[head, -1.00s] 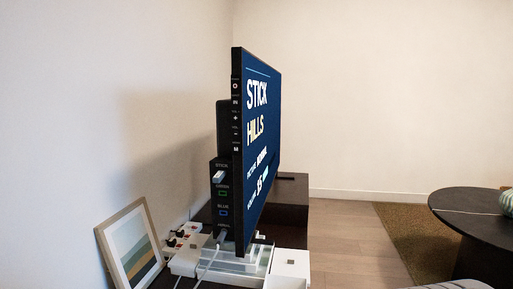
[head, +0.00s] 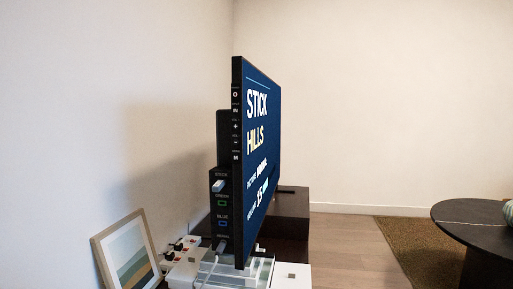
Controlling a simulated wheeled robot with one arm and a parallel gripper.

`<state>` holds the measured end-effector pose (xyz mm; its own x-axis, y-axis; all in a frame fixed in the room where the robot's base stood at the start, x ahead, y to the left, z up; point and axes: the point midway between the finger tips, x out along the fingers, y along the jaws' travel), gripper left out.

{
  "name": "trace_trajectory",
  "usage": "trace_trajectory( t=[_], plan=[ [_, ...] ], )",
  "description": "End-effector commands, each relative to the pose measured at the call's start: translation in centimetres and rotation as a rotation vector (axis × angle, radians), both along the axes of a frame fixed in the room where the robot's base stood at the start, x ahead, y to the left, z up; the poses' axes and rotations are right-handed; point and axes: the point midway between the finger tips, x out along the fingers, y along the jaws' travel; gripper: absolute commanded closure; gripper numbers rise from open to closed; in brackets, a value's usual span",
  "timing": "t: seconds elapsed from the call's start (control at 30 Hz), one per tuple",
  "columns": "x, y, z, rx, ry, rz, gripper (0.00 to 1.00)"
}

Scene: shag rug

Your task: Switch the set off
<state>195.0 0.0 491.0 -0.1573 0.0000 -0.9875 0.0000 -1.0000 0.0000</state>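The television set (head: 263,140) stands on a dark low cabinet, seen nearly edge-on. Its screen is lit blue and reads "STICK HILLS", with smaller lines of text below. A column of buttons runs down its near side edge: a round power mark (head: 235,94) on top, then IN, plus, minus and M. A socket panel (head: 221,212) behind the screen has a pale stick (head: 219,186) in the slot marked STICK, with green and blue sockets below. My gripper is not in view.
A framed picture (head: 127,252) leans at the wall. A power strip with red switches (head: 179,249), cables and white boxes (head: 291,276) crowd the cabinet (head: 292,206) around the set's foot. A round dark table (head: 483,216) stands right on a brown rug (head: 412,236). Wood floor between is clear.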

Motion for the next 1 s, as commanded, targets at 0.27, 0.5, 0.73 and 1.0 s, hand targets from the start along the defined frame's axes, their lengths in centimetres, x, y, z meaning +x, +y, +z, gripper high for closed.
trace_trajectory(
  t=[0.27,0.5,0.73,1.0],
  plan=[
    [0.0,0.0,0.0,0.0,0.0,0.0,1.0],
    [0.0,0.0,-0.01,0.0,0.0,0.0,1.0],
    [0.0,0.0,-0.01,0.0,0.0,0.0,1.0],
    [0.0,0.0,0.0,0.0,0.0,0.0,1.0]
  ],
)
